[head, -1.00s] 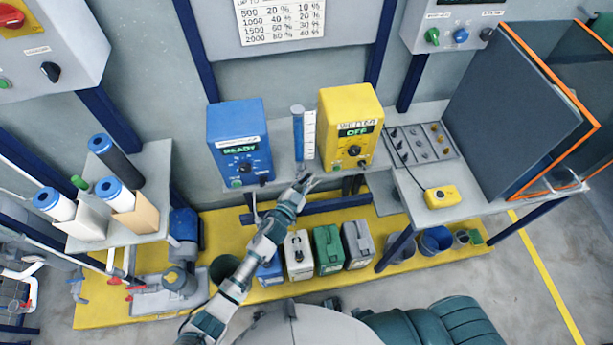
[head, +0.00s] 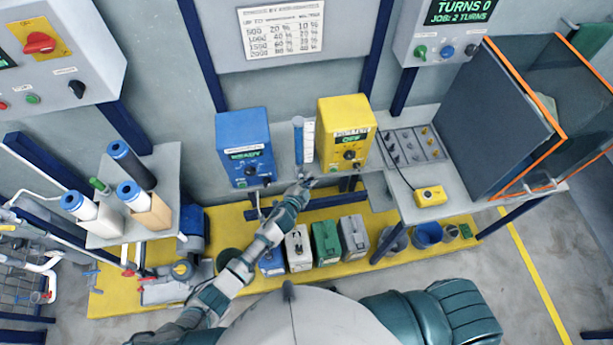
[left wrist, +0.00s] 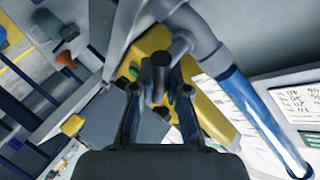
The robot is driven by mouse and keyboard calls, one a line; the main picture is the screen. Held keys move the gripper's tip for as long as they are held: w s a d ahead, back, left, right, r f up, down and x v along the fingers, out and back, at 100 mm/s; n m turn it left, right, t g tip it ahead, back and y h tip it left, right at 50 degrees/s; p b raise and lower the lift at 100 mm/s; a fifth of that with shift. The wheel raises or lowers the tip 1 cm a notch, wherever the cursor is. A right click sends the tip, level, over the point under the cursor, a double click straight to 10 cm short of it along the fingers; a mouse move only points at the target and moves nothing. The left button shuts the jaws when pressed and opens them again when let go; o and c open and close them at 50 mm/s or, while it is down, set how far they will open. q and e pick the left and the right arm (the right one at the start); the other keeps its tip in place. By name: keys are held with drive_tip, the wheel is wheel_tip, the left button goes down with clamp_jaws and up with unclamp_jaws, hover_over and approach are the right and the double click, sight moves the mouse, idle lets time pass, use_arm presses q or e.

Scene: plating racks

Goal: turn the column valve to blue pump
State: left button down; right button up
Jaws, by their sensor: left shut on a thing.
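The blue-filled column (head: 298,140) stands upright between the blue pump (head: 245,150) and the yellow pump (head: 345,135). The blue pump's display reads READY; the yellow one's appears to read OFF. My left gripper (head: 305,182) is at the foot of the column, in front of the shelf edge, and largely hides the valve in the head view. In the left wrist view the column (left wrist: 250,103) runs down into a grey fitting, and my left gripper (left wrist: 160,90) is shut on the dark valve handle (left wrist: 161,68). Which pump the handle points to is unclear. My right gripper is out of view.
A white scale (head: 309,143) stands beside the column. Below, several small cans, including a green one (head: 325,241), stand on the yellow platform (head: 225,218). A yellow box (head: 430,196) on a cable lies on the right bench. A filter shelf (head: 160,205) stands left.

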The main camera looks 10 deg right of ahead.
use_arm(q)
drive_tip(key=shift+d+r, duration=0.2)
drive_tip(key=shift+r, duration=0.1)
drive_tip(key=c, duration=1.5)
unclamp_jaws()
drive_tip(key=shift+o, duration=0.4)
drive_tip(key=shift+w+d+f, duration=0.1)
drive_tip(key=shift+d+f, duration=0.1)
drive_tip(key=shift+f, duration=0.1)
drive_tip(key=v, duration=1.1)
drive_tip(key=shift+s+a, duration=0.2)
drive_tip(key=shift+s, duration=0.1)
drive_tip(key=shift+d+r, duration=0.1)
